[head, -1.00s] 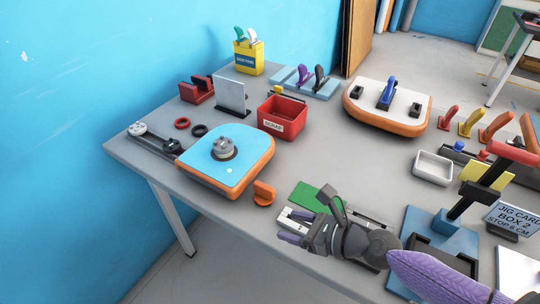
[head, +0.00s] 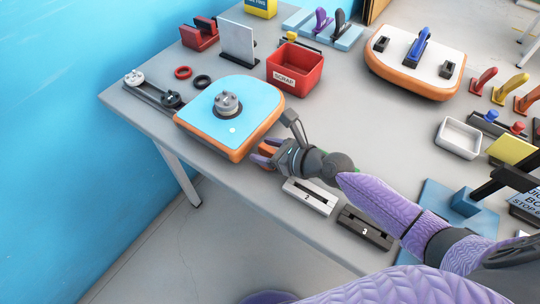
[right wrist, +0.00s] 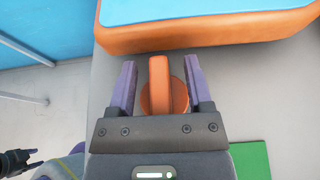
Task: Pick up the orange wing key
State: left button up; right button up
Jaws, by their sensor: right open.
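The orange wing key (right wrist: 159,86) stands on the grey table in front of the blue-topped board (head: 226,112), with its upright wing and round base showing in the right wrist view. My right gripper (right wrist: 159,82) is open, with one purple finger on each side of the wing and a gap on both sides. In the head view my right gripper (head: 262,154) largely covers the key (head: 268,150). The board's orange side (right wrist: 205,30) lies just beyond the fingertips. My left gripper is not identifiable in the head view; a dark gripper-like part shows low left in the right wrist view.
White slotted block 2 (head: 308,197) and dark slotted block 3 (head: 364,228) lie near the front edge, close to my right forearm. A red scrap bin (head: 295,68) and a second orange-edged board (head: 417,62) stand farther back. A green pad (right wrist: 250,158) lies beside the gripper.

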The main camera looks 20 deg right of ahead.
grip_shut()
